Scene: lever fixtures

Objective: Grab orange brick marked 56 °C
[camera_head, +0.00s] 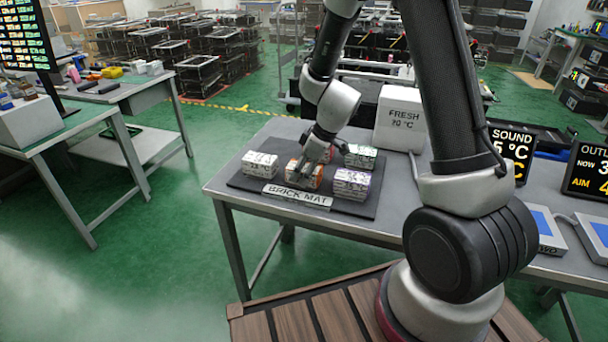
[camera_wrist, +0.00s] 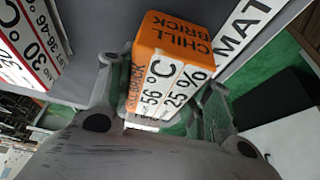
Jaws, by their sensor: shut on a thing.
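The orange brick (camera_wrist: 172,58) fills the middle of the wrist view. In the head view my gripper (camera_head: 312,165) points down at the orange brick (camera_head: 304,176), which is at the brick mat (camera_head: 350,207) among other bricks. My fingers hide part of the brick in both views. I cannot tell whether it touches the mat.
A white brick (camera_head: 260,164) stands to the left, a purple-edged brick (camera_head: 351,184) to the right, a green-edged brick (camera_head: 360,156) behind. Another brick is partly hidden by my gripper. A "BRICK MAT" sign (camera_head: 297,195) lies in front. A white "FRESH" box (camera_head: 400,119) stands behind the mat.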

